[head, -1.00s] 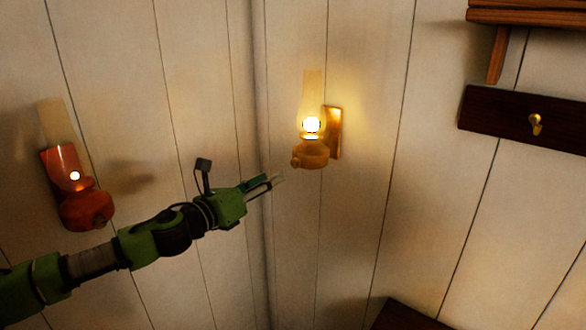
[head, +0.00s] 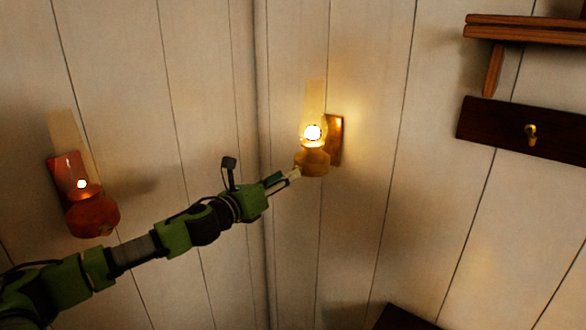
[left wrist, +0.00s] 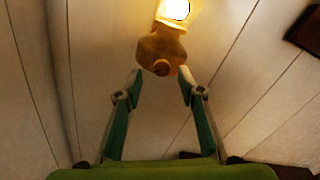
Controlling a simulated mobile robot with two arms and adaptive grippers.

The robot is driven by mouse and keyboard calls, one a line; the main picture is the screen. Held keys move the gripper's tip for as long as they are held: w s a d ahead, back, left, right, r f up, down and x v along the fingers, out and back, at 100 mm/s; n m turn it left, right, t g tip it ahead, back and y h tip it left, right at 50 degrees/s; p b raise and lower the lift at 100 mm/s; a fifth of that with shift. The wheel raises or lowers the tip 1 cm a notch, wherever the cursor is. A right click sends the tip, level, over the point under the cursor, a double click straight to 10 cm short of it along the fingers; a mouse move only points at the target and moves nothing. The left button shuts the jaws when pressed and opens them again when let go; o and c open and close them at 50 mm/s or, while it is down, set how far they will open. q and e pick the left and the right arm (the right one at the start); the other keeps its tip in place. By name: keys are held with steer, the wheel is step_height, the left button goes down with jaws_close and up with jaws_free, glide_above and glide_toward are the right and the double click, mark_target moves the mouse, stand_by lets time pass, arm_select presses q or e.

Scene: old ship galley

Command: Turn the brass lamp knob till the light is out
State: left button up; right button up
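The brass lamp (head: 314,162) hangs on the wall just right of the corner, with a bright light under its clear chimney. In the left wrist view the lamp body (left wrist: 150,46) is at the top, and its round knob (left wrist: 161,68) faces the camera. My left gripper (head: 293,175) reaches up to the lamp's lower left side. In the left wrist view its two fingers (left wrist: 160,82) are spread with nothing between them, tips just below and either side of the knob. In the head view the knob is hidden by the fingertips. My right gripper is not in view.
A red lamp (head: 92,213), also lit, hangs on the left wall behind my left arm. A dark board with a brass hook (head: 531,134) and a wooden shelf (head: 525,31) are on the right wall. The wall around the brass lamp is clear.

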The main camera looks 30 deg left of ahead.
arm_select(q)
steer(key=w, duration=0.1)
steer(key=w+p, duration=0.2)
steer(key=w, duration=0.1)
steer(key=shift+d, duration=0.3)
jaws_close()
